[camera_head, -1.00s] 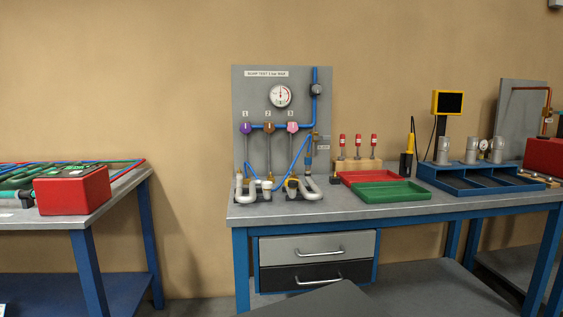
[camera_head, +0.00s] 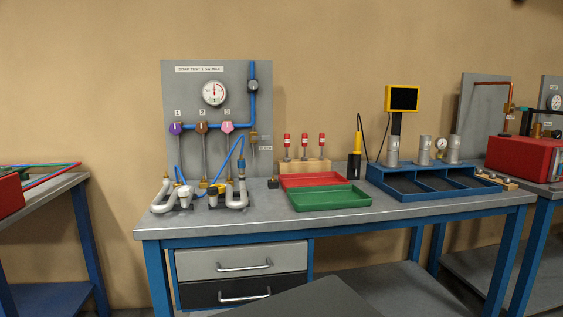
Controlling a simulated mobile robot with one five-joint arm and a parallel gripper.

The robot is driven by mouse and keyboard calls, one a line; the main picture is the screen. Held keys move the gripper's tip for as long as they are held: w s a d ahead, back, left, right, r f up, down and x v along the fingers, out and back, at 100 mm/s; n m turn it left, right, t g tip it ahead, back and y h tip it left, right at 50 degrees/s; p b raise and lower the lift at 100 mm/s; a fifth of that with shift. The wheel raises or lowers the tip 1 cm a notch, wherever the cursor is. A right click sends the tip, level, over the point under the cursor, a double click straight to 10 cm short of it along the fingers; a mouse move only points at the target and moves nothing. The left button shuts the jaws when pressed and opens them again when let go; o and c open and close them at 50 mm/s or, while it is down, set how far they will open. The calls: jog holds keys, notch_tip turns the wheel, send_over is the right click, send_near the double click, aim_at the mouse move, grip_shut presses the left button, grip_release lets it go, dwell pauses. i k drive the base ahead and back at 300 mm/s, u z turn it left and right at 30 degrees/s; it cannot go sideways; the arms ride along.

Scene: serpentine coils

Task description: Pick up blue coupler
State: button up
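A grey test panel (camera_head: 190,92) stands at the back left of the workbench (camera_head: 330,215), with a gauge, a blue pipe (camera_head: 252,108) and three coloured knobs. Blue hoses (camera_head: 228,158) run below the knobs toward two white serpentine coils, the left coil (camera_head: 165,198) and the right coil (camera_head: 236,196). A small blue piece (camera_head: 241,164) shows at the hose end above the right coil; it may be the blue coupler, but it is too small to tell. My gripper is not in view.
A red tray (camera_head: 316,180) and a green tray (camera_head: 328,198) lie mid-bench. Behind them is a wooden block (camera_head: 303,166) with red-topped tools. A blue divided tray (camera_head: 435,182) stands right.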

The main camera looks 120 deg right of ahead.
aim_at(241, 165)
jog(key=u, duration=0.05)
jog(key=k, duration=2.1)
jog(key=z, duration=1.4)
jog(key=i, duration=1.65)
jog(key=u, duration=0.05)
